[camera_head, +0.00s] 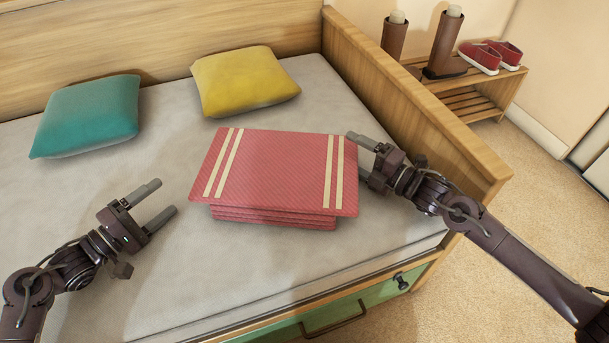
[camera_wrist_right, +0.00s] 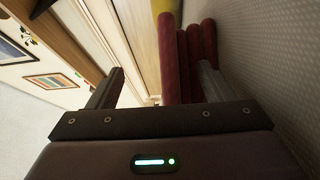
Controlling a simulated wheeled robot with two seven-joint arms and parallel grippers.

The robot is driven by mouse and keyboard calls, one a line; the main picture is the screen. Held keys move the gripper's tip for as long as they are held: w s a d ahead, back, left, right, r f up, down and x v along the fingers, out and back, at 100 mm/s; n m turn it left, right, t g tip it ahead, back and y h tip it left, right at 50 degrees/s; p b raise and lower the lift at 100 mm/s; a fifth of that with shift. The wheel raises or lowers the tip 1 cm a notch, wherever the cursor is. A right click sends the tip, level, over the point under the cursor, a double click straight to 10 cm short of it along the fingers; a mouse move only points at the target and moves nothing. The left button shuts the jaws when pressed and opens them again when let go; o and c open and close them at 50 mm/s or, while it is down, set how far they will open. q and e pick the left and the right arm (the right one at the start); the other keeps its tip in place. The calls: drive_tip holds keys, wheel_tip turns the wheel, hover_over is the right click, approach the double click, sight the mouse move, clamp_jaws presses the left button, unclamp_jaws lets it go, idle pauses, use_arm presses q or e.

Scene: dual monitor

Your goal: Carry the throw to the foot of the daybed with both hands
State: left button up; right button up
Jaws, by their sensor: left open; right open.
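The throw (camera_head: 275,170) is a folded red stack with cream stripes near both ends, lying flat on the daybed's grey mattress (camera_head: 330,270). My left gripper (camera_head: 168,197) is open and empty, to the left of the throw and apart from it. In the right wrist view, the throw's rounded red layers (camera_wrist_right: 186,60) show toward the right finger of the open jaws (camera_wrist_right: 158,85). Contact cannot be told.
A teal pillow (camera_head: 88,117) and a yellow pillow (camera_head: 245,80) lie toward the wooden back. A wooden end panel (camera_head: 420,100) rises behind my right gripper. A green drawer (camera_head: 335,313) is below the front edge. Beyond stands a rack (camera_head: 470,98) with footwear.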

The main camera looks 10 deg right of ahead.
wheel_tip(320, 180, up, 9)
drive_tip(key=shift+r, duration=0.15)
idle(0.4)
drive_tip(key=d, duration=0.6)
drive_tip(key=shift+w, duration=0.2)
drive_tip(key=shift+s, duration=0.1)
idle(0.6)
